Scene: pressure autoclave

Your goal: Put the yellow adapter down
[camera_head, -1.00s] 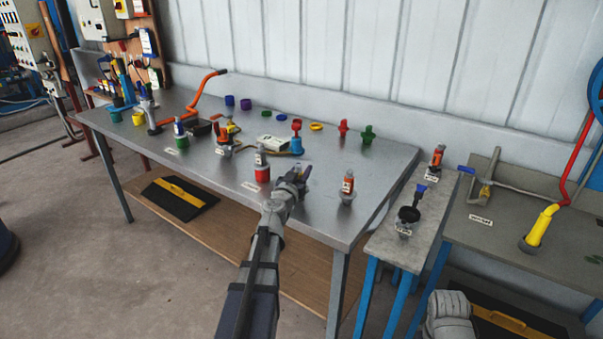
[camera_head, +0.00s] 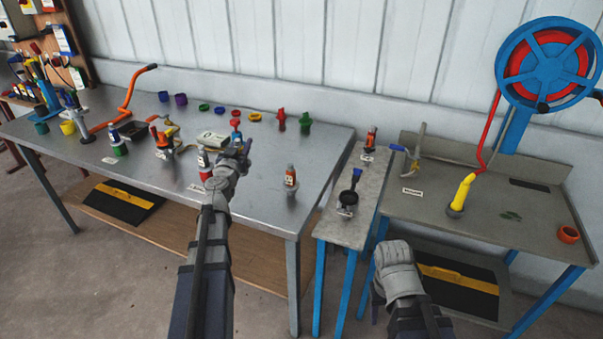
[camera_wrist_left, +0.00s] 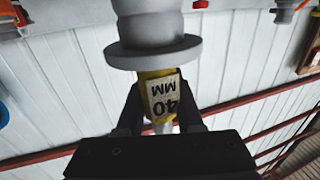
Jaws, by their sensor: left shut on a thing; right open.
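The yellow adapter (camera_wrist_left: 145,88) carries a white "40 MM" label, upside down in the left wrist view, beside a wide grey flange (camera_wrist_left: 155,52). My left gripper (camera_wrist_left: 161,110) is shut on its yellow part, a dark finger on each side. In the head view my left gripper (camera_head: 245,150) is over the right half of the metal table (camera_head: 250,210), between a red-based bottle and an orange bottle. My wrist hides the adapter there, and I cannot tell its height. My right gripper (camera_head: 376,306) is low in front of the right-hand benches, mostly hidden by its wrist, open.
An orange-labelled bottle (camera_head: 290,178) stands right of my left gripper; a red-based bottle (camera_head: 205,163) is close on its left. Red (camera_head: 281,120) and green (camera_head: 305,123) fittings stand behind. A narrow stand (camera_head: 335,225) and a bench with a yellow-ended hose (camera_head: 462,192) are right. The table's front right is bare.

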